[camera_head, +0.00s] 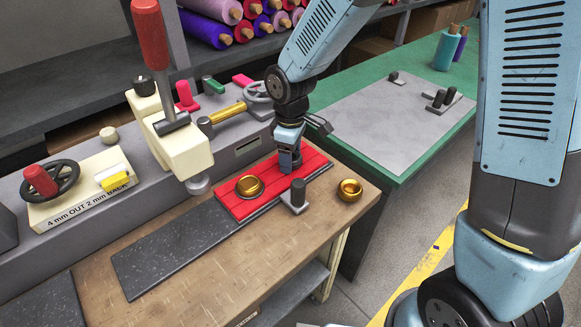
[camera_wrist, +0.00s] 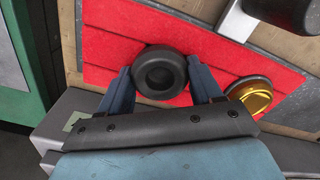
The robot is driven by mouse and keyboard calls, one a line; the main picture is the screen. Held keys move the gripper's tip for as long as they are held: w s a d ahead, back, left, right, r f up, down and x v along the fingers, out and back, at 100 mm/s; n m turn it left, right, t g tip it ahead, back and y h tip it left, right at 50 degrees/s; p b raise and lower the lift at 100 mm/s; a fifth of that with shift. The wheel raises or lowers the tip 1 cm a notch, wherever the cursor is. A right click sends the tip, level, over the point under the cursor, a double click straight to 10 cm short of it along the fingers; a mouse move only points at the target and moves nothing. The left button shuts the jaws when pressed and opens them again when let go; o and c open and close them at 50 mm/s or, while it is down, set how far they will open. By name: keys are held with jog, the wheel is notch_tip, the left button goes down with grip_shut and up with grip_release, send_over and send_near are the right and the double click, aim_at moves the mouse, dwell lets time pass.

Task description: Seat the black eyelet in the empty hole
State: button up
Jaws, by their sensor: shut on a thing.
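The black eyelet (camera_wrist: 160,72) is a round ring with a dark centre, between my gripper's two blue fingers in the wrist view. My gripper (camera_head: 289,167) points down over the right part of the red felt (camera_head: 315,165) and is shut on the eyelet. A brass eyelet (camera_head: 249,187) sits at the left part of the felt; it also shows in the wrist view (camera_wrist: 252,95). I see no empty hole; the gripper and eyelet may cover it. I cannot tell whether the eyelet touches the felt.
A grey clamp with a black knob (camera_head: 298,194) stands at the felt's front edge. A loose brass ring (camera_head: 350,189) lies to its right on the wooden bench (camera_head: 225,270). A cream press with a red handle (camera_head: 180,145) stands left of the felt. Dark strips lie nearer.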

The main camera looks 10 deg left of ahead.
jog(key=o, duration=1.3)
notch_tip(320, 180, up, 14)
jog(key=shift+f, duration=0.15)
jog(key=s+d+r+m+t, duration=0.1)
jog(key=d+r+m, duration=0.35)
jog(key=d, duration=0.45)
jog(key=s+d+r+m+t, duration=0.1)
jog(key=d+r+m+t, duration=0.3)
jog(key=d, duration=0.6)
jog(key=s+d+r+m, duration=0.1)
jog(key=s+d+m, duration=0.1)
jog(key=s+d, duration=0.1)
jog(key=s+d+r+m, duration=0.1)
jog(key=s+d+m, duration=0.2)
jog(key=d, duration=0.3)
jog(key=s+d+r+m, duration=0.1)
jog(key=s+d+m, duration=0.1)
jog(key=s+d, duration=0.2)
jog(key=shift+s+d+r+m+t, duration=0.2)
jog(key=shift+r+m+t, duration=0.05)
jog(key=shift+r+t, duration=0.1)
